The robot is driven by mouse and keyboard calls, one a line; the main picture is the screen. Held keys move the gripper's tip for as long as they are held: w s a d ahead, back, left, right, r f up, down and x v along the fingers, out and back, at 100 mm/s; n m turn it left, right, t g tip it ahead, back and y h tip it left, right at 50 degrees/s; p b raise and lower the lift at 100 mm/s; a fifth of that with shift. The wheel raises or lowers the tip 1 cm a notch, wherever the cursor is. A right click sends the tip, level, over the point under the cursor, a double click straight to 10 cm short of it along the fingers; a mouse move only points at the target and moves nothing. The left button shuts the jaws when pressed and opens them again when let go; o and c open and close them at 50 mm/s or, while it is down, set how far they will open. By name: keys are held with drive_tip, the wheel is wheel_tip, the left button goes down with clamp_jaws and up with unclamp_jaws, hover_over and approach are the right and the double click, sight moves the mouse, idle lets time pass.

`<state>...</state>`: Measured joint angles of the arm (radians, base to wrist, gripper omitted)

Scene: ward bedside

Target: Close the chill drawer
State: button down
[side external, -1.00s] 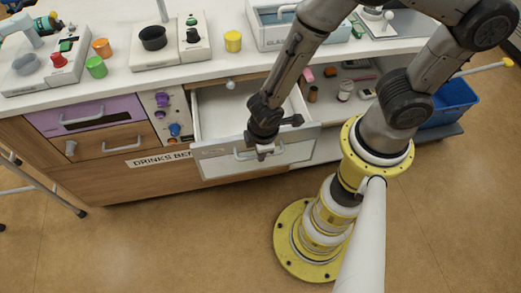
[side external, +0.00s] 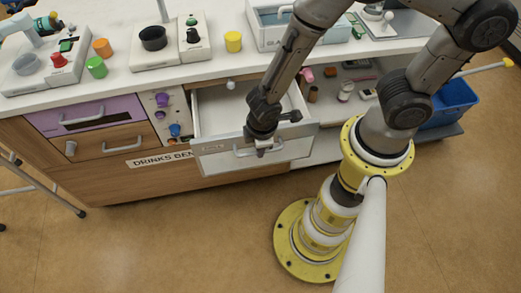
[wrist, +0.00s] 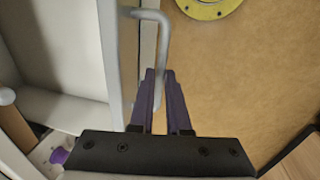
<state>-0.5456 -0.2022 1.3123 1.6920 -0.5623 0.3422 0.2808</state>
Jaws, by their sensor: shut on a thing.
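The chill drawer (side external: 215,163) stands open, its grey-white front pulled out from the bench and its white inside showing empty where visible. A small label on its front is too small to read. My gripper (side external: 263,151) is at the middle of the drawer front, pointing down. In the wrist view my gripper (wrist: 159,74) has its two dark fingers closed on the pale drawer handle (wrist: 163,38), one on each side of the bar. The drawer front (wrist: 128,45) shows just left of the handle there.
A purple drawer (side external: 90,115) and a wooden drawer (side external: 112,142) to the left are shut. A knob panel (side external: 166,116) adjoins the open drawer. Open shelves with small items lie to the right. The floor (side external: 170,235) in front is clear.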

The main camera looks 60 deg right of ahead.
drive_tip(key=w+d, duration=1.1)
drive_tip(key=shift+w+d, duration=0.1)
drive_tip(key=c, duration=0.9)
unclamp_jaws()
drive_tip(key=r, duration=0.4)
drive_tip(key=s+a+r, duration=0.1)
drive_tip(key=r, duration=0.4)
drive_tip(key=s+a+r, duration=0.1)
drive_tip(key=r, duration=0.3)
drive_tip(key=shift+r, duration=0.35)
